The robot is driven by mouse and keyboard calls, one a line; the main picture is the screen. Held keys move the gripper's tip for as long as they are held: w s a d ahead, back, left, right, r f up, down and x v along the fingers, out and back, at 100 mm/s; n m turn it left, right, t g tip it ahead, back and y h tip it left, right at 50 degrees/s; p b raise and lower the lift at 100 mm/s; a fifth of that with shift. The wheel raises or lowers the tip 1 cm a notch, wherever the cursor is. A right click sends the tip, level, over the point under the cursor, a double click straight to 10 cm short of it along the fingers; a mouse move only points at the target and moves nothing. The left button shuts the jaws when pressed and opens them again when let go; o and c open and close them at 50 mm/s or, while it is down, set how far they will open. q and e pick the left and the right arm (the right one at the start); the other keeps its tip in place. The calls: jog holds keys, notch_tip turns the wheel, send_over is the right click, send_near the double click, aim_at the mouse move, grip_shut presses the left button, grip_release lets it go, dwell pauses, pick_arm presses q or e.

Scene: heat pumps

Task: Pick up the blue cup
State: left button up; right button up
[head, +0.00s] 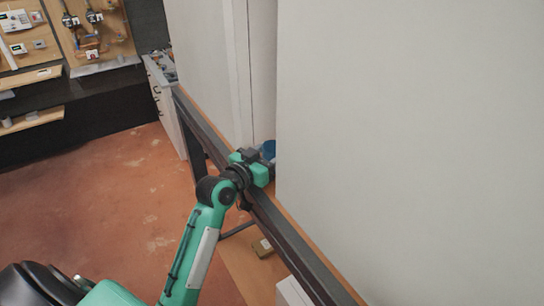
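The blue cup (268,148) is a small blue patch just beyond my gripper, beside the edge of the large pale panel. Most of it is hidden. My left arm comes in from the lower left, and its green and black gripper (262,168) is over the dark rail, close to the cup. The fingers are hidden behind the wrist, so I cannot tell whether they are open or touch the cup. My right gripper is not in view.
A long dark rail (292,248) runs diagonally under my arm. A large pale panel (410,120) fills the right side. Wooden boards with equipment (90,30) hang at the back left. The reddish floor (110,200) on the left is clear.

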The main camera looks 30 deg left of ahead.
pick_arm(q)
notch_tip(320, 180, up, 19)
jog(key=b, duration=0.3)
jog(key=shift+b, duration=0.4)
